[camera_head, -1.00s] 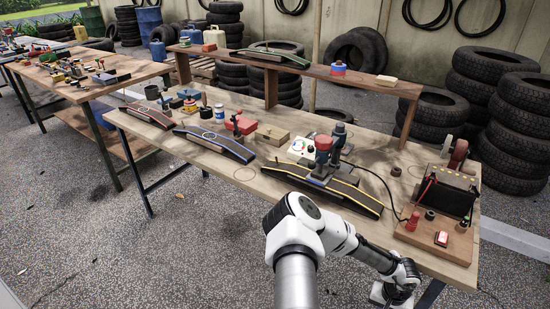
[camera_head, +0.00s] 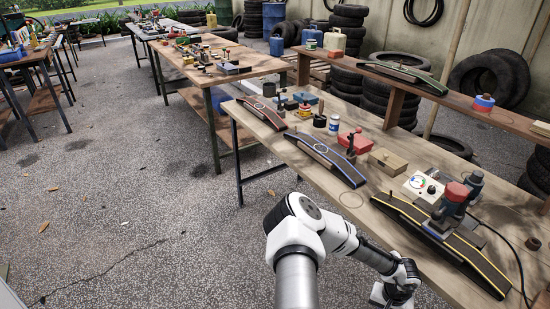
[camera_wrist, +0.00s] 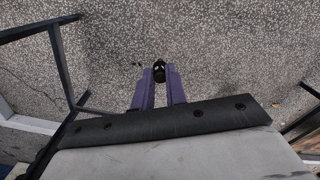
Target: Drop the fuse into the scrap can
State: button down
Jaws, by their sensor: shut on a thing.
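In the wrist view my gripper (camera_wrist: 159,84) is shut, its two purple fingers on either side of a small black piece (camera_wrist: 159,70), taken to be the fuse. Its end shows between the fingertips, with speckled ground beyond and below it. In the head view my arm reaches right, and its wrist end is low in the picture beside the near workbench (camera_head: 300,156); the fingertips and the held piece are hidden there. I cannot pick out the scrap can for sure in either view.
More benches (camera_head: 215,66) stand behind. Blue barrels (camera_head: 272,16) and tyres stand at the back. Open gravel ground lies to the left.

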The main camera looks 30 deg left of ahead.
aim_at(273, 94)
jog(key=i+l+u, duration=0.15)
jog(key=u, duration=0.25)
jog(key=i+l+u, duration=0.35)
jog(key=k+j, duration=0.1)
